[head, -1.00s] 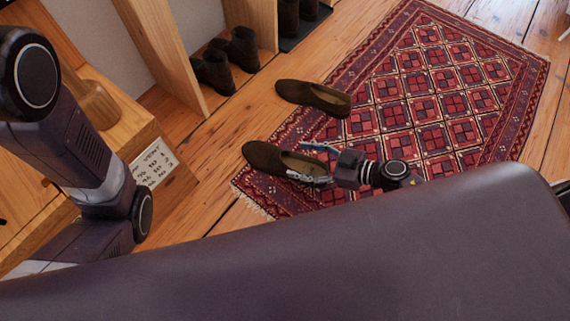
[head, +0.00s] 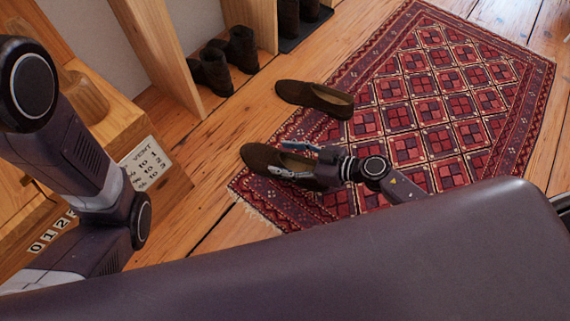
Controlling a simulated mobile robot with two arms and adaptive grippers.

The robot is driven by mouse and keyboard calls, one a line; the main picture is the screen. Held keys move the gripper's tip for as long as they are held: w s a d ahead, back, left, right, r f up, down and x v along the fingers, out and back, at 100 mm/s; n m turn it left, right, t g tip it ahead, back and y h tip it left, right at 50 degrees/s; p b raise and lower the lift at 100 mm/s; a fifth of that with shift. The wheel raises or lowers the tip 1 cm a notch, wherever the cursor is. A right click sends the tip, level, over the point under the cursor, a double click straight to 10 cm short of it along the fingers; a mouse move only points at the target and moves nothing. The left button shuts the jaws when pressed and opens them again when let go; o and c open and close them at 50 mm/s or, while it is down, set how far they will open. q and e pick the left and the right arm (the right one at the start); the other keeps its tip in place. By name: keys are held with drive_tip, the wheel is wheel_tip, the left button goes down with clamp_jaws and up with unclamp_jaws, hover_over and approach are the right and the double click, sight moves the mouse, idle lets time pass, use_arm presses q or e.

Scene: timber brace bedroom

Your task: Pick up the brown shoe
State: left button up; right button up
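Two brown slip-on shoes lie in the head view. The nearer brown shoe (head: 262,157) rests at the near left end of the red rug, its toe to the left. The farther brown shoe (head: 300,94) lies across the rug's left edge, apart from my gripper. My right gripper (head: 288,160) is at the nearer shoe's opening with its fingers apart. One finger lies along the shoe's far side, the other over the opening. The gripper partly hides the heel. I cannot tell whether the fingers touch the shoe. My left gripper is out of view.
A patterned red rug (head: 440,100) covers the wooden floor (head: 240,120). Dark boots (head: 240,50) stand by the wooden shelf at the upper left. A wooden box with a lettered card (head: 148,165) stands at the left. Bare floor lies left of the shoes.

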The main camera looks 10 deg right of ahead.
drive_tip(key=c, duration=1.2)
drive_tip(key=shift+r, duration=0.1)
